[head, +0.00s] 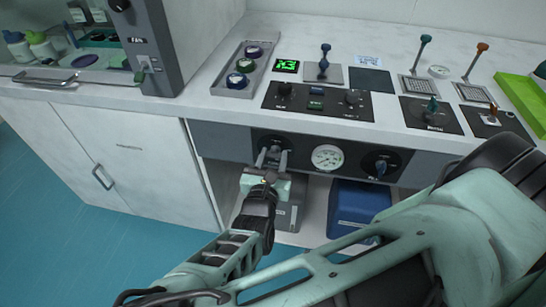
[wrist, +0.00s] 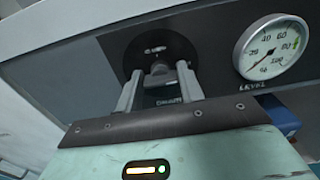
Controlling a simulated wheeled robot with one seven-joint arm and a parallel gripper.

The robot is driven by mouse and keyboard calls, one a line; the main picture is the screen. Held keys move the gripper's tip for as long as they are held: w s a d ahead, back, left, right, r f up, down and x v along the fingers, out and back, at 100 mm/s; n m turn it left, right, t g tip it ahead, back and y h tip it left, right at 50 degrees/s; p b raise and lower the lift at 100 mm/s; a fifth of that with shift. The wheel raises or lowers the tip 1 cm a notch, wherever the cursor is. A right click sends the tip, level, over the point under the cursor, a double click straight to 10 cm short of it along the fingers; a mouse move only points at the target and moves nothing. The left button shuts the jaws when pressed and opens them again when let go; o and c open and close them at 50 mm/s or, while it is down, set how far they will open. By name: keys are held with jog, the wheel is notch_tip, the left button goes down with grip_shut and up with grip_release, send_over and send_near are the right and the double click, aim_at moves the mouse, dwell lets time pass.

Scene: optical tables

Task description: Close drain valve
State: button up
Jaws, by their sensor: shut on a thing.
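The drain valve (wrist: 160,68) is a dark knob on a round black plate, with a "DRAIN" label below it in the wrist view. In the head view its plate (head: 268,140) sits at the left of the front panel below the counter. My gripper (head: 272,156) reaches the valve from the front. In the wrist view my gripper (wrist: 160,82) has one finger on each side of the knob and is shut on it. The fingers partly hide the knob, so its exact angle is hard to read.
A round level gauge (head: 327,158) is just right of the valve, with a blue-handled knob (head: 381,167) farther right. Below the panel is an open shelf with a blue box (head: 357,207). A white cabinet (head: 125,165) stands at left. Levers and control panels cover the counter above.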

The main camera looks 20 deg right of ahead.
jog(key=shift+c, duration=1.4)
jog(key=shift+p, duration=0.3)
jog(key=n+p, duration=0.2)
jog(key=n, duration=0.1)
jog(key=shift+r+p, duration=0.15)
jog(key=shift+p, duration=0.2)
jog(key=n+p, duration=0.3)
jog(key=n, duration=0.2)
jog(key=shift+a, duration=0.1)
jog(key=n, duration=0.3)
jog(key=n+p, duration=0.1)
jog(key=shift+w+f+n, duration=0.1)
jog(key=shift+f+n, duration=0.15)
jog(key=shift+n, duration=0.15)
jog(key=shift+a+f+n+p, duration=0.15)
jog(key=shift+n+p, duration=0.2)
jog(key=shift+n, duration=2.25)
jog(key=o, duration=1)
